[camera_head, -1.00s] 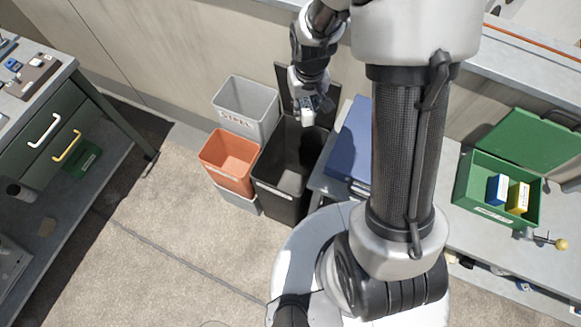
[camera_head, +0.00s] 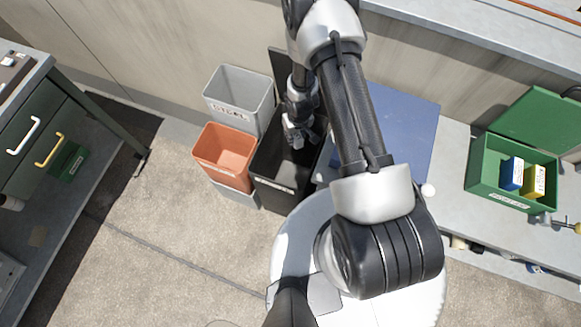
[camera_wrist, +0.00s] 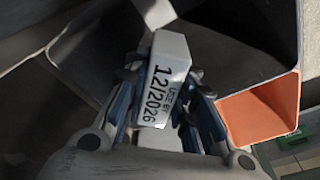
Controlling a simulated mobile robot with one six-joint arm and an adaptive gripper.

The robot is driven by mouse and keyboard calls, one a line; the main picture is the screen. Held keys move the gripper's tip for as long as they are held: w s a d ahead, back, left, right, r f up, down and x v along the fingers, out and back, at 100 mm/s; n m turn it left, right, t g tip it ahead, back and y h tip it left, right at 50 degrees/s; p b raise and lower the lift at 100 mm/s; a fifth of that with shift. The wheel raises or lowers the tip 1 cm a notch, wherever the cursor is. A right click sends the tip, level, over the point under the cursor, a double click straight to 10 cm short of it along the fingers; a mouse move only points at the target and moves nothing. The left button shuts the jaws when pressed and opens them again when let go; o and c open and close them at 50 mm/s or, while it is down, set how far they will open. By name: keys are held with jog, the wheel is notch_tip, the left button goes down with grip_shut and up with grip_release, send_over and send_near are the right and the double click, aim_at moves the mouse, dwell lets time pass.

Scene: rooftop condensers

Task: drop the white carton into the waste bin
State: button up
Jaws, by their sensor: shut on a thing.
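The white carton (camera_wrist: 170,62), printed "USE BY 12/2026", is held between the blue-padded fingers of my gripper (camera_wrist: 163,88) in the wrist view. In the head view my gripper (camera_head: 297,140) hangs over the open mouth of the black bin (camera_head: 273,188), and the carton is too small there to make out clearly. The black bin stands against the bench, with a raised dark lid at its back. Its front label is too small to read. Its floor is mostly hidden by my arm.
A grey bin (camera_head: 240,98) and an orange bin (camera_head: 222,155) stand to the left of the black one. A blue panel (camera_head: 408,125) and a green box (camera_head: 483,175) with small cartons are on the right bench. A drawer cabinet (camera_head: 25,120) stands left. The floor between is clear.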

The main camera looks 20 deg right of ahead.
notch_tip(320, 180, down, 4)
jog(key=b, duration=0.3)
jog(key=shift+f, duration=0.2)
jog(key=o, duration=1.1)
jog(key=shift+r, duration=0.1)
jog(key=shift+s+d+r, duration=0.1)
jog(key=shift+s+r, duration=0.05)
jog(key=shift+r, duration=1.05)
jog(key=shift+s+a+r, duration=0.1)
jog(key=shift+s+r, duration=0.05)
jog(key=shift+r, duration=1.1)
jog(key=shift+s+d+r, duration=0.1)
jog(key=shift+s+r, duration=0.05)
jog(key=shift+r, duration=1.05)
jog(key=shift+w+r, duration=0.1)
